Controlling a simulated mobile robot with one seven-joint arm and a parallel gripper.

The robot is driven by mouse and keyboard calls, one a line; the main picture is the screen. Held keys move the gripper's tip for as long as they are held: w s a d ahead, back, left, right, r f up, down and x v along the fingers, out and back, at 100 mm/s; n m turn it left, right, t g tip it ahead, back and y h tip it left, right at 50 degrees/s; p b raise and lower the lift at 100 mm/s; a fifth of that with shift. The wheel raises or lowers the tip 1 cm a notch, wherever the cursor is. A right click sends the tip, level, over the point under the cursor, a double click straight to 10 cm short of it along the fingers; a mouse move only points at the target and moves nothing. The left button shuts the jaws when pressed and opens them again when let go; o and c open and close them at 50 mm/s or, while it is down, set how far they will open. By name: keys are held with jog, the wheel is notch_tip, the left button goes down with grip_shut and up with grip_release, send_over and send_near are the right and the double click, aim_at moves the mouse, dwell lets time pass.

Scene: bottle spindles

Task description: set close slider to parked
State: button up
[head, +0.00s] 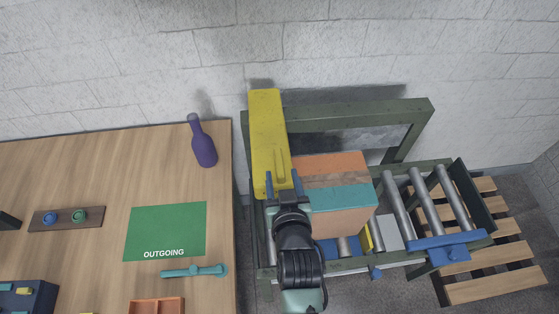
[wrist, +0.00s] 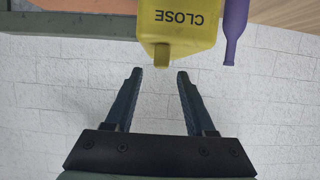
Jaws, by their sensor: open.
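The close slider is a long yellow block (head: 266,130) on the green frame, at the centre of the head view. In the wrist view the yellow block (wrist: 180,18) carries the word CLOSE, upside down, and has a small yellow tab (wrist: 162,53) on its near edge. My gripper (head: 284,180) is over the near end of the yellow block in the head view. In the wrist view my gripper (wrist: 158,76) is open and empty, with the tab just beyond the gap between its fingertips. No parked mark can be made out.
A cardboard box with a teal band (head: 335,198) stands right of my gripper on the roller conveyor (head: 400,205). A purple bottle (head: 203,142) stands on the wooden table (head: 100,165) at left, near a green OUTGOING mat (head: 165,225). A wooden pallet (head: 500,285) lies at right.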

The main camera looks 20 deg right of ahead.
aim_at(280, 167)
jog(key=shift+p+x, duration=0.3)
jog(key=shift+x, duration=2.5)
grip_shut()
